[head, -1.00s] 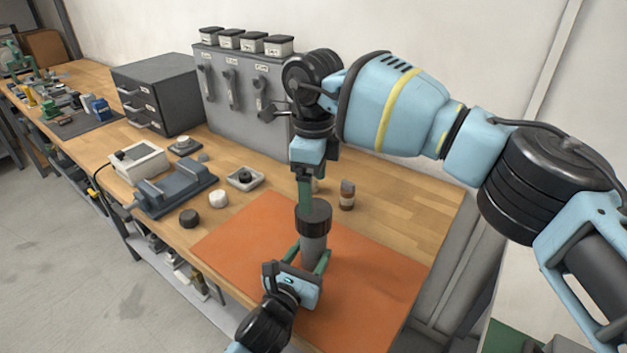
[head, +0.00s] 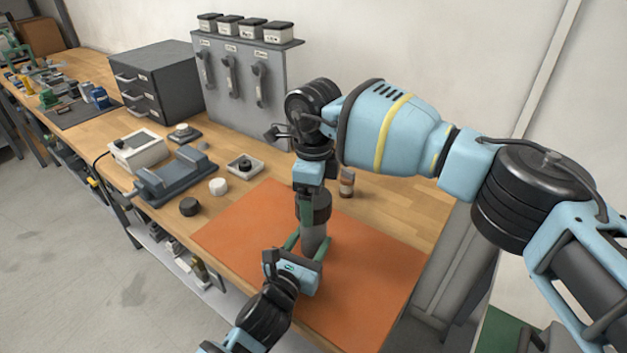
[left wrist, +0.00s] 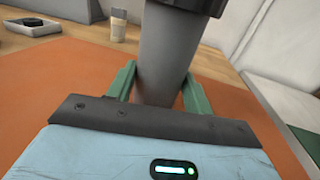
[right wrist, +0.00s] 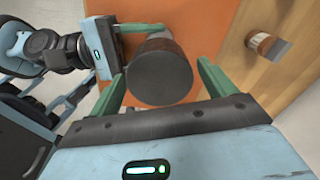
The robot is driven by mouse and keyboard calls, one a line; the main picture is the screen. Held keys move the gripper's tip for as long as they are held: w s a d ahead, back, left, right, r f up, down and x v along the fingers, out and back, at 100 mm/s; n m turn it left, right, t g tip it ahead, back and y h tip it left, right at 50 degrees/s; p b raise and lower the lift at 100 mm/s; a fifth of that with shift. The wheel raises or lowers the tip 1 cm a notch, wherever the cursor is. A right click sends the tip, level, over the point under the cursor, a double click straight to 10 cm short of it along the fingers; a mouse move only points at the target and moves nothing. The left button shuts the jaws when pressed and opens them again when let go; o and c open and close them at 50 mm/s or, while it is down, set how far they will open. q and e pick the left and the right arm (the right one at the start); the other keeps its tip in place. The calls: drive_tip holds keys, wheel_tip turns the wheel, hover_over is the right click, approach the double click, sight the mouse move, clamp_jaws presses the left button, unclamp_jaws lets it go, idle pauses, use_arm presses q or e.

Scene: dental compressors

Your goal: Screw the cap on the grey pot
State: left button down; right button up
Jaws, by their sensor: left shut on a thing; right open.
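The grey pot (head: 314,238) stands upright over the orange mat, and my left gripper (left wrist: 160,88) is shut on its lower body from the front. The black cap (head: 322,207) sits on top of the pot; whether its thread is engaged cannot be seen. In the right wrist view the cap's round dark top (right wrist: 160,72) lies between the green fingers. My right gripper (right wrist: 160,82) is open and points down from above, its fingers on either side of the cap. In the head view one finger overlaps the cap's left side.
A small brown-and-white bottle (head: 346,183) stands behind the mat (head: 245,225). A black knob (head: 189,207), a white knob (head: 218,187), a small tray (head: 245,167) and a dark grey fixture (head: 180,180) lie to the left. The mat's right side is clear.

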drive_tip(key=shift+f, duration=0.7)
drive_tip(key=shift+c, duration=0.2)
drive_tip(key=c, duration=1)
drive_tip(key=o, duration=1.2)
drive_tip(key=shift+r, duration=0.1)
wheel_tip(320, 180, up, 12)
use_arm(q)
drive_tip(key=c, duration=0.5)
unclamp_jaws()
